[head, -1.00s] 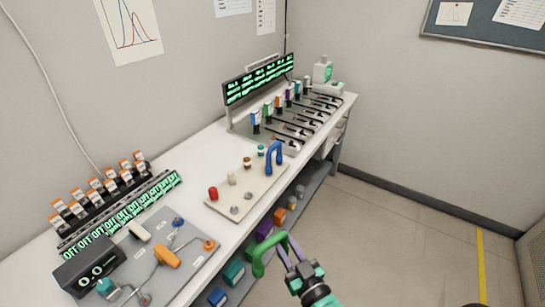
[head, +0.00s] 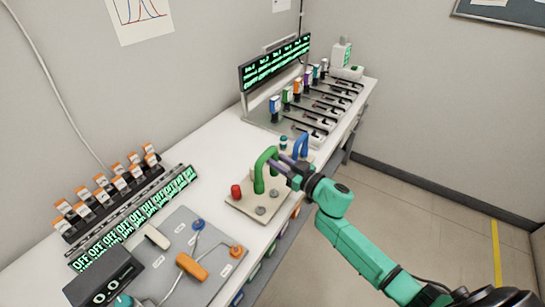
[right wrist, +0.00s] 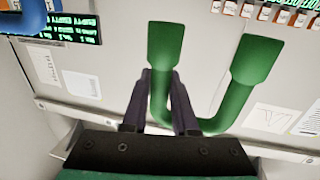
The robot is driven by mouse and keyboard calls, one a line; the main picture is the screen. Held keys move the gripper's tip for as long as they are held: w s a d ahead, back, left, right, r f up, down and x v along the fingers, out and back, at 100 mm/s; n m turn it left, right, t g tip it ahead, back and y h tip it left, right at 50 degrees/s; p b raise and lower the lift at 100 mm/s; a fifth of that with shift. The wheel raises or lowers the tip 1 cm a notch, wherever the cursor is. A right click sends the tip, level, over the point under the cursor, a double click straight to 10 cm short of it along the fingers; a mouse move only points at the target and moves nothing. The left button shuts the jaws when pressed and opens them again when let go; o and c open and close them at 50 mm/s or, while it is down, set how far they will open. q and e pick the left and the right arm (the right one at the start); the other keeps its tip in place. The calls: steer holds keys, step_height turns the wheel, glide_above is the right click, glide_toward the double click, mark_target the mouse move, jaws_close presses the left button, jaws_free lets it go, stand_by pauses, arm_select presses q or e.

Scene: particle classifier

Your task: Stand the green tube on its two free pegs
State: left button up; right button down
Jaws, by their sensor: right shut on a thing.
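The green tube (head: 262,160) is a U-shaped arch, held with its bend up and its two ends down over the pale peg board (head: 238,206). My right gripper (head: 288,168) is shut on one side of it; the right wrist view also shows the green tube (right wrist: 213,122) between the dark fingers (right wrist: 166,100). Two grey round pegs (head: 260,211) and (head: 274,195) sit in the board's front part, and the tube's ends appear behind and above them. I cannot tell whether the ends touch the board. My left gripper is out of view.
A blue arched tube (head: 302,144) stands at the board's far end, close to my right gripper. A red cap (head: 236,191) and a teal cap (head: 283,141) stand on the board. A grey panel with an orange handle (head: 191,265) lies nearer.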

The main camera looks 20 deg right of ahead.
steer(key=shift+w+r+p, duration=0.1)
steer(key=shift+p, duration=0.25)
step_height(320, 180, down, 6)
steer(key=b, duration=0.5)
steer(key=shift+p, duration=0.35)
stand_by(0.3)
stand_by(0.6)
steer(key=shift+p, duration=0.3)
